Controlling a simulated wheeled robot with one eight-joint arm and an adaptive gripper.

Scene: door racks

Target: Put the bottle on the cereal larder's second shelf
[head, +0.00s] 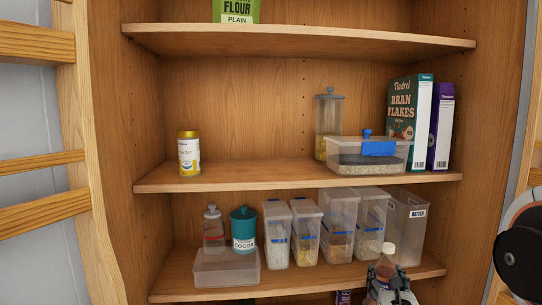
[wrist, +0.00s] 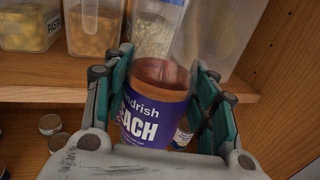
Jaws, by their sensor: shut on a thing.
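My gripper (head: 390,287) is low at the right, in front of the lower shelf, and is shut on the bottle (head: 386,258). In the wrist view the bottle (wrist: 155,112) shows a brown top and a purple label partly reading "ACH", between the two green-padded fingers. The wooden larder has an upper shelf (head: 300,39), a middle shelf (head: 290,178) with cereal boxes (head: 410,108), and a lower shelf (head: 300,284). The bottle is in front of the clear tubs on the lower shelf; its lower part is hidden in the head view.
The lower shelf holds several clear tubs (head: 340,225), a teal cocoa jar (head: 244,230) and a flat box (head: 226,266). On the middle shelf stand a yellow tin (head: 189,153) and a blue-clipped container (head: 368,156), with free room between them. Small jars (wrist: 50,125) sit below in the wrist view.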

